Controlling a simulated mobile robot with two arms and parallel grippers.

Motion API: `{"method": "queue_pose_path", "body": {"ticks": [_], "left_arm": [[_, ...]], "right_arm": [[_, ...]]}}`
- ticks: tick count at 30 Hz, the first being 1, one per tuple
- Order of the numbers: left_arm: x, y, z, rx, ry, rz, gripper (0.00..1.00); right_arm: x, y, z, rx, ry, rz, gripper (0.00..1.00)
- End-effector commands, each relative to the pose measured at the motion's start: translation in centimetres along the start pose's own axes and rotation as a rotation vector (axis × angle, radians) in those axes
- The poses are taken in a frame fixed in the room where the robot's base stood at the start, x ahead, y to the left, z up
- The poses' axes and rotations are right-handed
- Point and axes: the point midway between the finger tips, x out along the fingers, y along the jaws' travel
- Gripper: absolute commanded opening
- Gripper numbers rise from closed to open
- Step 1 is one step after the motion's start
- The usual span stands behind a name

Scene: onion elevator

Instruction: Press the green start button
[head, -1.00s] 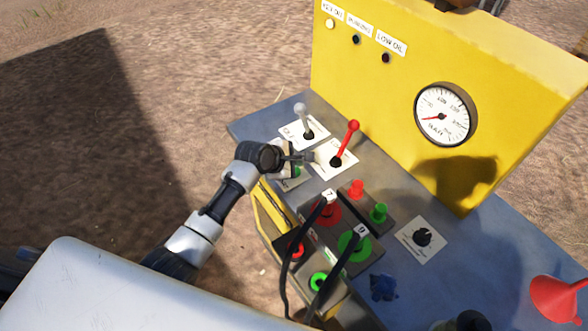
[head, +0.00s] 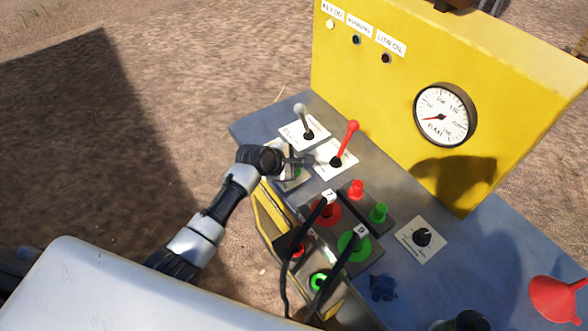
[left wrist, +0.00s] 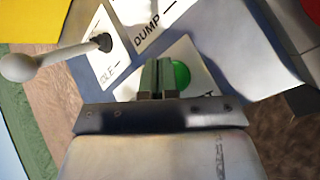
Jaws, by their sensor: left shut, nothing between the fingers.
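A round green button (left wrist: 181,75) sits on a white label plate in the left wrist view, partly covered by my fingers. In the head view only a sliver of this green button (head: 296,173) shows beside my wrist. My left gripper (head: 306,159) is shut and empty over the left end of the console. In the left wrist view its closed fingertips (left wrist: 157,75) lie just left of the button's visible part. I cannot tell whether they touch it. My right gripper is not in view.
A grey-knobbed lever (head: 302,121) and a red lever (head: 346,144) stand close behind the gripper. Several red and green buttons sit nearer, with black cables. A yellow panel with a gauge (head: 445,115) rises behind. A red funnel (head: 558,299) is at right.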

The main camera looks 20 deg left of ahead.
Motion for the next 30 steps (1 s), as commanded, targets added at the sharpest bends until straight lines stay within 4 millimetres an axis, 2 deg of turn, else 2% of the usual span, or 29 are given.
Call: {"method": "queue_pose_path", "body": {"ticks": [30], "left_arm": [[0.77, -0.59, -0.61, 0.000, 0.001, -0.001, 0.00]], "right_arm": [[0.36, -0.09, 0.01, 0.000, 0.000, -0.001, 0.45]]}}
